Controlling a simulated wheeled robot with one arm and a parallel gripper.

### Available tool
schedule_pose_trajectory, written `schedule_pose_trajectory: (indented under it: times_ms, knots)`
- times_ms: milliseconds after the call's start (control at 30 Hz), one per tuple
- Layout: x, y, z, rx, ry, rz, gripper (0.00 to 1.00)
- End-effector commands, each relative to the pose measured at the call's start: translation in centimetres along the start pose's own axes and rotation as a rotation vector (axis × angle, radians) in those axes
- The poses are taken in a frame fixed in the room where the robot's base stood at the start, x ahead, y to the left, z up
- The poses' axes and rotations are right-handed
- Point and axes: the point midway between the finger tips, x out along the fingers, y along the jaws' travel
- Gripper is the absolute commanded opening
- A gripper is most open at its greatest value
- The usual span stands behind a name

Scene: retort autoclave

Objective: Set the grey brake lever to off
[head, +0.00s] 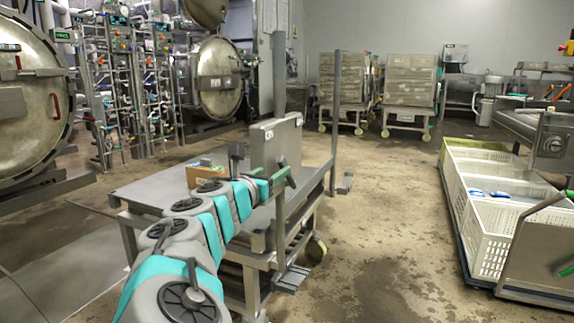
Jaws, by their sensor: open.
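A grey cart (160,184) with a flat top stands in front of me. A flat grey pedal-like lever (291,279) sticks out low on its near right side, by the foot of an upright post. It looks like the brake lever, but its on or off setting cannot be told from here.
An upright grey panel (270,146) and a cardboard box (203,174) stand on the cart. White crates (490,205) on a low trolley are at the right. Round retort doors (218,78) and piping are at the left. The wet floor between cart and crates is clear.

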Motion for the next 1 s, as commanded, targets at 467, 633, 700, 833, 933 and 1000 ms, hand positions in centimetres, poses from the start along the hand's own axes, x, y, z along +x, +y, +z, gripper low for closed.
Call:
schedule_pose_trajectory:
  times_ms: [467,633,700,833,933,1000]
  knots:
    - [5.9,0.0,-0.1,0.003,0.001,0.0,0.5]
    - [6.2,-0.1,0.0,0.004,0.001,0.0,0.5]
    - [6.2,-0.1,0.0,0.004,0.001,0.0,0.5]
    - [6.2,-0.1,0.0,0.004,0.001,0.0,0.46]
    - [6.2,-0.1,0.0,0.004,0.001,0.0,0.34]
    - [6.2,-0.1,0.0,0.004,0.001,-0.001,0.26]
